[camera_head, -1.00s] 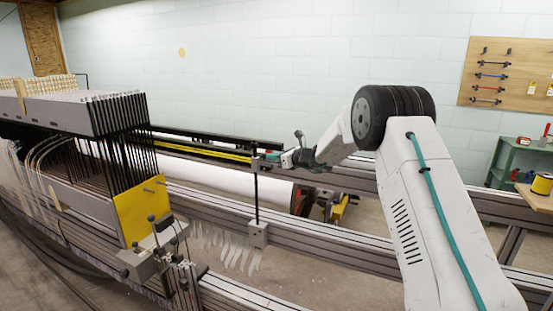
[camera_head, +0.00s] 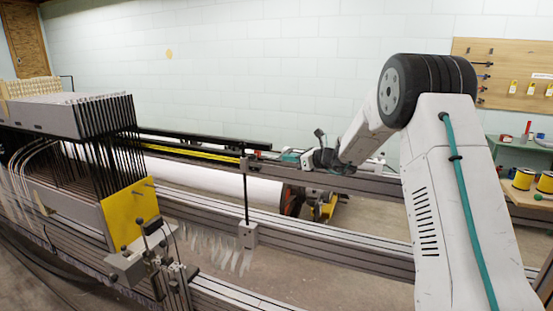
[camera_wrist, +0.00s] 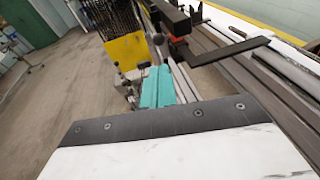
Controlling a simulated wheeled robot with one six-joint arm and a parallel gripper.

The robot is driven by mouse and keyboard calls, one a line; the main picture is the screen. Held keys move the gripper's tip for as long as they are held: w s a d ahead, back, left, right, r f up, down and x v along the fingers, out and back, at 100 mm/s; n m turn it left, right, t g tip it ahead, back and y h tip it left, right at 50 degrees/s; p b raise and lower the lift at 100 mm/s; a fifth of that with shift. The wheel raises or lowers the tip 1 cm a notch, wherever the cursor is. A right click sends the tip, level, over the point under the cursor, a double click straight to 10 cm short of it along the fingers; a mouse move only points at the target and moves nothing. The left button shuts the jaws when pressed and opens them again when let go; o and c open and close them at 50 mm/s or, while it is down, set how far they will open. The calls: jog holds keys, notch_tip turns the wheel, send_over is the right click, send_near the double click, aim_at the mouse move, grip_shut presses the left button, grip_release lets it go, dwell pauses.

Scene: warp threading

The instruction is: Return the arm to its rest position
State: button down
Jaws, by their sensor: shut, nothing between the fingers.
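My gripper (camera_head: 288,157) is at the end of my white arm, right of the loom's harness block and just above the long rails in the head view. Its teal fingers (camera_wrist: 157,88) show close together in the wrist view. They are shut with nothing visible between them. In the head view the gripper is small and partly hidden by my wrist. My arm's elbow is raised and bent high at the right of the head view.
The loom's harness block (camera_head: 70,112) with a yellow end plate (camera_head: 130,212) stands at the left. Grey rails (camera_head: 300,228) and a white roll (camera_head: 215,180) run across the middle. A workbench with yellow spools (camera_head: 523,179) and a tool board (camera_head: 505,70) are at the right.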

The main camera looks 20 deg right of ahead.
jog(key=shift+s+d+r, duration=0.15)
jog(key=shift+s+d, duration=0.25)
jog(key=shift+s, duration=0.2)
jog(key=s+a+f+n+g, duration=0.1)
jog(key=s+a+n+g, duration=0.2)
jog(key=s+n, duration=0.35)
jog(key=s+a+n+g, duration=0.3)
jog(key=s+n+g, duration=0.1)
jog(key=s, duration=0.5)
jog(key=s+a+f+n+g, duration=0.1)
jog(key=s+a+n+g, duration=0.3)
jog(key=s, duration=0.4)
jog(key=s+r+n+h, duration=0.2)
jog(key=s+n+h, duration=0.1)
jog(key=s, duration=0.8)
jog(key=s+d+r+n+h, duration=0.1)
jog(key=s+r+n+h, duration=0.1)
jog(key=s+n, duration=0.4)
jog(key=s+d+r+n+h, duration=0.1)
jog(key=s+n+h, duration=0.3)
jog(key=s, duration=1.2)
jog(key=shift+r+n+h, duration=0.4)
jog(key=shift+r+n, duration=0.05)
jog(key=shift+d, duration=0.1)
